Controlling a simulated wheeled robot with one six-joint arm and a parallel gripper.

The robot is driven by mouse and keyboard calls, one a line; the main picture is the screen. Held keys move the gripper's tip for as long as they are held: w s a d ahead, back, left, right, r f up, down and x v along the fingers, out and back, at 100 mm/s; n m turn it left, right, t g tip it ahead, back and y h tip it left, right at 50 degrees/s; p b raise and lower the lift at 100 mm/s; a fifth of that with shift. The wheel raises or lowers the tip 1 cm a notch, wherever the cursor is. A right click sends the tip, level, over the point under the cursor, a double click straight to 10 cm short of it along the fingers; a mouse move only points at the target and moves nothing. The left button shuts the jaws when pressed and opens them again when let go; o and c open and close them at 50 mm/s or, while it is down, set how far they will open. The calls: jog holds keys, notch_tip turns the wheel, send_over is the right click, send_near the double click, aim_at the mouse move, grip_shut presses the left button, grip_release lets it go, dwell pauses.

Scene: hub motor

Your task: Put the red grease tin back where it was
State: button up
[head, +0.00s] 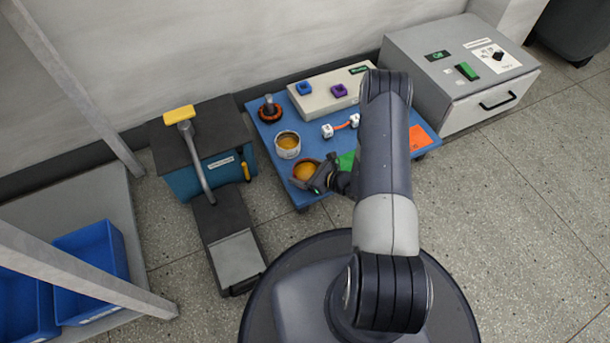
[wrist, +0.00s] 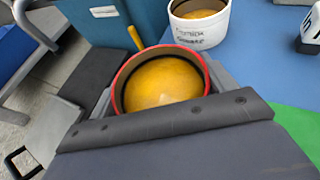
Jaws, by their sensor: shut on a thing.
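The red grease tin (head: 306,171) is open-topped with yellow-orange grease inside. In the wrist view the red-rimmed tin (wrist: 160,82) sits between the two fingers of my gripper (wrist: 162,95), which is shut on it. In the head view my gripper (head: 318,178) holds the tin at the front left edge of the blue table (head: 272,136). I cannot tell whether the tin's base touches the table. A white tin (head: 288,145) of similar grease stands just behind it, and it also shows in the wrist view (wrist: 201,25). A green patch (head: 346,160) lies on the table, partly hidden by my arm.
A motor part with a copper ring (head: 269,110), a pale box with blue and purple sockets (head: 325,91) and a white connector with orange cable (head: 328,131) occupy the table. An orange patch (head: 418,138) lies right. A teal press with yellow handle (head: 180,115) stands left; a grey cabinet (head: 440,75) stands right.

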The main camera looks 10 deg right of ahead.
jog(key=shift+f, duration=0.55)
jog(key=shift+f, duration=0.15)
jog(key=o, duration=1.1)
jog(key=shift+r, duration=0.2)
jog(key=p+v, duration=0.4)
jog(key=v, duration=0.8)
jog(key=shift+p, duration=0.4)
jog(key=shift+a, duration=0.1)
